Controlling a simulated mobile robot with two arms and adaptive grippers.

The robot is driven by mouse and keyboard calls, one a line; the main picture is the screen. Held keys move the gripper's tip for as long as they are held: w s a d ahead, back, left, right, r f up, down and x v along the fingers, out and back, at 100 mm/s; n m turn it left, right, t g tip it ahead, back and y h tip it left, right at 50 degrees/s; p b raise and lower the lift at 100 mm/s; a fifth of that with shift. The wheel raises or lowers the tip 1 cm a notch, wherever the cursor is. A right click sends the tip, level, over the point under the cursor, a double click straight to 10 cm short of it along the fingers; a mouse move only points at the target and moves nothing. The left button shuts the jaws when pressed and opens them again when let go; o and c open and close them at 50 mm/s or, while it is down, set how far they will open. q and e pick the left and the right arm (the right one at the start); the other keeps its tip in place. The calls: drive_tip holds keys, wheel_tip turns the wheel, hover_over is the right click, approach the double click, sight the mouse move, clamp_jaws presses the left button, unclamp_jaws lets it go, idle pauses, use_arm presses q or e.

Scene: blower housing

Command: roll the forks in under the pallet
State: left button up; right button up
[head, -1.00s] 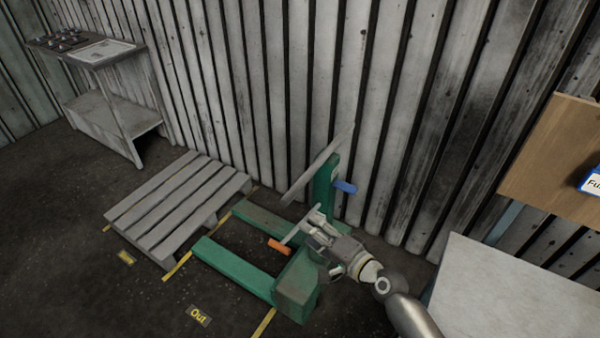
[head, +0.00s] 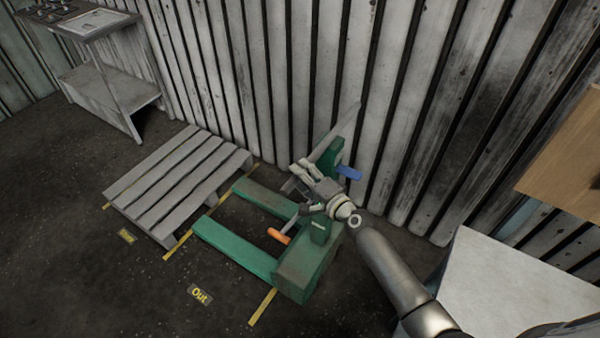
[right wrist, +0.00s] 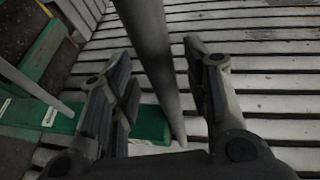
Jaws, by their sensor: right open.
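The wooden pallet (head: 180,182) lies on the floor at left in the head view. The green pallet truck (head: 303,270) stands to its right, its two forks (head: 232,248) pointing at the pallet. The fork tips are near the pallet's edge and look outside it. A grey bar (head: 338,128) slants up from the truck. My right gripper (head: 293,177) is at this bar. In the right wrist view, the grey bar (right wrist: 155,65) passes between the open fingers (right wrist: 155,95), which are apart from it on both sides. My left gripper is not in view.
A corrugated wall (head: 270,80) runs close behind the truck. Yellow floor lines (head: 262,307) and an "Out" label (head: 199,294) mark the floor. A blue lever (head: 348,172) and an orange handle (head: 278,236) stick out by the truck. A white-topped table (head: 500,285) stands at right.

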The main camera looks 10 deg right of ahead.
drive_tip(key=shift+w+a+f, duration=0.1)
drive_tip(key=shift+w+a, duration=0.2)
drive_tip(key=shift+w, duration=0.5)
drive_tip(key=shift+c, duration=0.6)
drive_tip(key=c, duration=0.7)
clamp_jaws()
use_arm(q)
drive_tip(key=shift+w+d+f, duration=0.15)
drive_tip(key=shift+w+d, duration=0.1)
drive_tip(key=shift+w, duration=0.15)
